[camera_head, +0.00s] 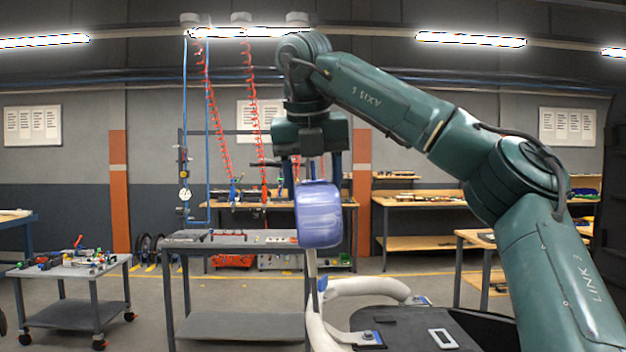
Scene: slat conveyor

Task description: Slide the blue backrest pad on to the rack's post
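The blue backrest pad (320,214) is a rounded, glossy block near the middle of the view. My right gripper (312,187) comes down from above, its two dark fingers apart at the pad's upper end. One finger is beside the pad's left edge, the other partly behind its right side; whether they press on it I cannot tell. A thin pale post (312,265) shows just under the pad, and a narrow upright piece shows above it between the fingers. Whether the pad is around the post or in front of it is unclear. My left gripper is not in view.
White curved tubing (368,287) and a dark panel (430,331) lie below right of the pad. A grey table (236,241) stands behind left. A wheeled cart (70,271) with small parts is far left. Workbenches (420,200) and red coiled hoses (213,105) are behind.

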